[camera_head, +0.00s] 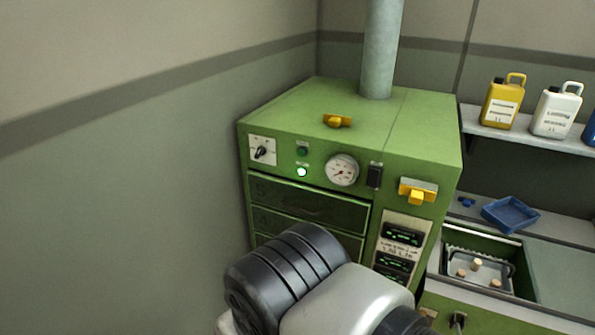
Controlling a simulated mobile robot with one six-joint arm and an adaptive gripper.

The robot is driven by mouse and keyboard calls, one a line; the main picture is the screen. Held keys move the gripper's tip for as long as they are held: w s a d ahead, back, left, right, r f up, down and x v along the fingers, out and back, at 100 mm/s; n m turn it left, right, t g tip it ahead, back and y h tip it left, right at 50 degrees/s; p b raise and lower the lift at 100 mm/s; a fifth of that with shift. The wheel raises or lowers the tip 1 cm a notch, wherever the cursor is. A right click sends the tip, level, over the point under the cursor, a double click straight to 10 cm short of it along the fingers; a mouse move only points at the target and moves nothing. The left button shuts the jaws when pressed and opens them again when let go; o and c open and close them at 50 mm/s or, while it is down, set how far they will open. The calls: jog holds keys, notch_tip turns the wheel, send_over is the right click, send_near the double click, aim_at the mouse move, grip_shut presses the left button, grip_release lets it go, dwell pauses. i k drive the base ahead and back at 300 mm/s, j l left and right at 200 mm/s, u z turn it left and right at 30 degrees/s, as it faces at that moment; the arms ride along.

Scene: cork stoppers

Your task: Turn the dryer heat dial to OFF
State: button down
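The green dryer (420,125) stands against the wall in the middle of the view. A black rotary knob (260,152) on a white plate sits at the upper left of its front face. It appears to be the heat dial, but its lettering is too small to read. The knob's pointer looks tilted; I cannot tell which mark it points at. My arm's dark ridged joint and pale link fill the bottom centre, in front of the dryer's lower part. My gripper's fingers are not in view.
Beside the knob are a lit lamp (302,172), a round gauge (342,170), a black switch (375,176) and a yellow handle (416,193). A yellow piece (337,121) and a pipe (380,50) are on top. Right are jugs (502,103), a blue tray (510,214) and a basin with corks (476,265).

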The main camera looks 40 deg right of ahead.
aim_at(262, 151)
jog(key=i+l, duration=0.45)
jog(key=l, duration=0.25)
jog(key=i+l+u, duration=0.1)
jog(key=i+l, duration=0.15)
jog(key=l, duration=0.1)
